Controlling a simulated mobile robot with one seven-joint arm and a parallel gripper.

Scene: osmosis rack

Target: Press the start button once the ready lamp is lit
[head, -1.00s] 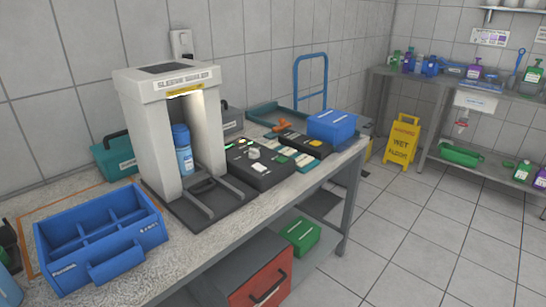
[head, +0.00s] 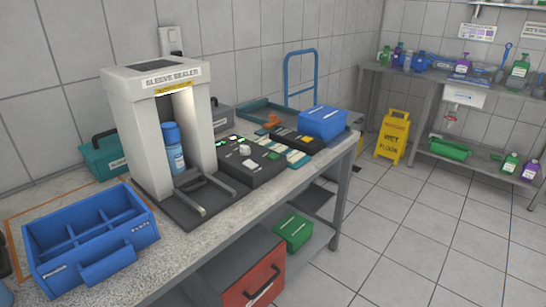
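The sleeve sealer (head: 190,120) is a pale arch on a dark base on the bench, with a lit strip under its top. A blue bottle (head: 172,148) stands upright inside the arch. Beside it on the right is a dark control box (head: 262,174) with a pale round knob, a green key and several pale labels or keys. Small bright greenish lights (head: 223,139) show at the box's back left edge. They are too small to tell which is the ready lamp, and I cannot make out which control is the start button. My gripper is in no view.
A blue divided caddy (head: 92,238) stands at the bench's front left. A second dark box (head: 300,142), a blue lidded box (head: 323,122) and a teal tray (head: 246,112) are further right. A yellow wet-floor sign (head: 393,137) stands beyond. The tiled floor right of the bench is clear.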

